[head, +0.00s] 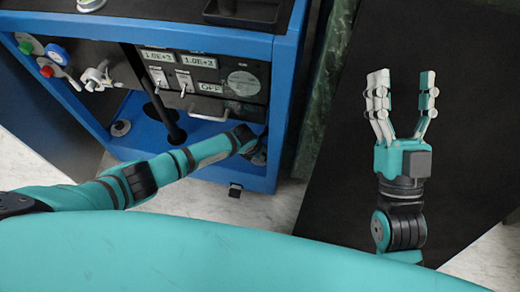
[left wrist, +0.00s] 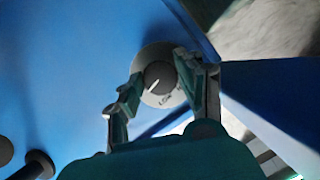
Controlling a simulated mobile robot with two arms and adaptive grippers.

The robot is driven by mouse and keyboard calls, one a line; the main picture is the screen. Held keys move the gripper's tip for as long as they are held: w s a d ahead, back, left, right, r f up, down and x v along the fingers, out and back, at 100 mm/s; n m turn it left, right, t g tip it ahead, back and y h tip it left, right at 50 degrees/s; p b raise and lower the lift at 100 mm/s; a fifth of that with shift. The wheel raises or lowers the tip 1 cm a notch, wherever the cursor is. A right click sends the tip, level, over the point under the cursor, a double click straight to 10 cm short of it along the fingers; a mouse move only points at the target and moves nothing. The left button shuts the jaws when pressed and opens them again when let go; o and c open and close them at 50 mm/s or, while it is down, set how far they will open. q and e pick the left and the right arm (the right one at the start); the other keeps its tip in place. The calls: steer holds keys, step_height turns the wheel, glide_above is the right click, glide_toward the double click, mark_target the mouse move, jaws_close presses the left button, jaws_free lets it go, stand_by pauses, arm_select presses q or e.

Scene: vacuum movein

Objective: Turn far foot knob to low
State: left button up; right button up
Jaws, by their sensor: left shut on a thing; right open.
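The far foot knob (left wrist: 160,77) is a dark grey dial with a white pointer line on a pale round plate, seen in the left wrist view. The pointer slants between upper right and lower left; a small label at the plate's lower edge reads LOW, with another label partly hidden beside it. My left gripper (left wrist: 160,68) has one finger on each side of the dial and is shut on it. In the head view my left gripper (head: 257,151) reaches into the blue frame's right corner and hides the knob. My right gripper (head: 402,92) is open and empty.
The blue cart frame (head: 285,100) surrounds a black panel (head: 215,82) with switches, displays and a handle. Another foot knob (head: 120,128) sits at the left. A dark vertical pipe (head: 168,120) stands between. A black surface (head: 345,130) lies under my right arm.

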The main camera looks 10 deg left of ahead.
stand_by(0.4)
arm_select(q)
steer(key=o, duration=1.2)
steer(key=shift+c, duration=0.2)
steer(key=shift+r, duration=0.1)
steer(key=v, duration=0.8)
steer(key=shift+w, duration=0.1)
